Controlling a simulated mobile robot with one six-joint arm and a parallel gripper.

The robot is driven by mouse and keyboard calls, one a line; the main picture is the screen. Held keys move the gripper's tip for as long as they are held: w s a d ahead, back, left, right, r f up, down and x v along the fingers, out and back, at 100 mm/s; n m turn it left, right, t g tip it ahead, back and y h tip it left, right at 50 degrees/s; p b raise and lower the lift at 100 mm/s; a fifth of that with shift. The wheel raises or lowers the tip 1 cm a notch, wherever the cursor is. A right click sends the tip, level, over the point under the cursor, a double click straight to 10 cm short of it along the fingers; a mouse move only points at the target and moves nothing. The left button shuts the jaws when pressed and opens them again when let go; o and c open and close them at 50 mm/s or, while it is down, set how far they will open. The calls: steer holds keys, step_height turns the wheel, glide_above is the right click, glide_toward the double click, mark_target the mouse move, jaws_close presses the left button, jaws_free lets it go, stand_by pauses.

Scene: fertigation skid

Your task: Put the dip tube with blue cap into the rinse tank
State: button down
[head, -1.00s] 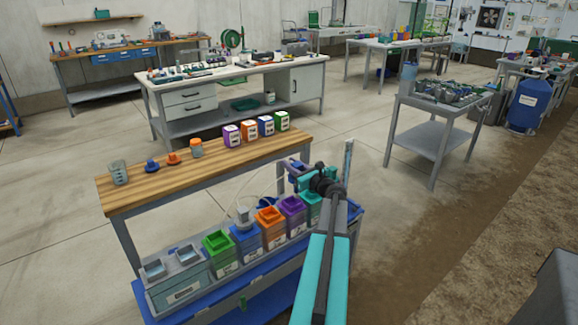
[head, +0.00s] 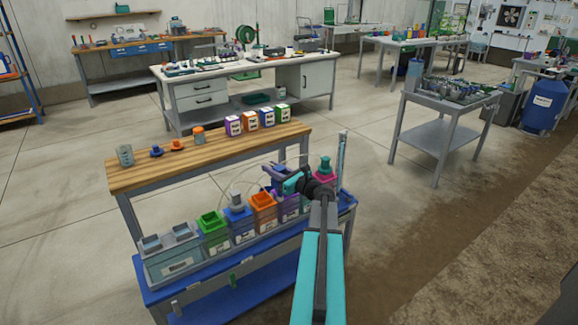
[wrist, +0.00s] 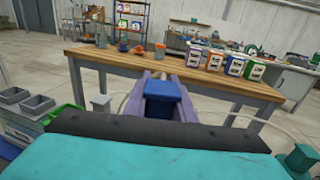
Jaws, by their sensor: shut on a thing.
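My gripper (head: 272,177) is above the row of coloured containers on the bench's lower level. In the wrist view its purple fingers (wrist: 162,90) are shut on the blue cap (wrist: 165,98) of the dip tube. The tube below the cap is hidden there, and I cannot make it out clearly in the head view. A grey box (head: 172,264) with two open square tops stands at the left end of the row, left of my gripper. It also shows at the left of the wrist view (wrist: 38,106). I cannot read which vessel is labelled as the rinse tank.
Green (head: 213,232), blue (head: 239,226) and orange (head: 263,212) containers stand right of the grey box; a grey fitting rises from the blue one. Thin pale hoses loop behind them. The wooden shelf (head: 215,155) behind holds caps, cups and labelled bottles.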

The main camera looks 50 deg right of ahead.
steer(key=w+a+n+y, duration=0.2)
steer(key=w+a+y, duration=0.1)
steer(key=a, duration=0.7)
steer(key=w+a+n+y, duration=0.2)
steer(key=w+a+y, duration=0.15)
steer(key=a, duration=0.55)
steer(key=a+n+g+y, duration=0.3)
steer(key=a+n+y, duration=0.1)
steer(key=a, duration=1.6)
steer(key=s+a+f+n+g+y, duration=0.1)
steer(key=a+n+g+y, duration=0.3)
steer(key=a, duration=1.6)
steer(key=shift+s+f+g+y, duration=0.2)
steer(key=shift+g+y, duration=0.1)
steer(key=shift+y, duration=0.75)
steer(key=shift+d, duration=0.25)
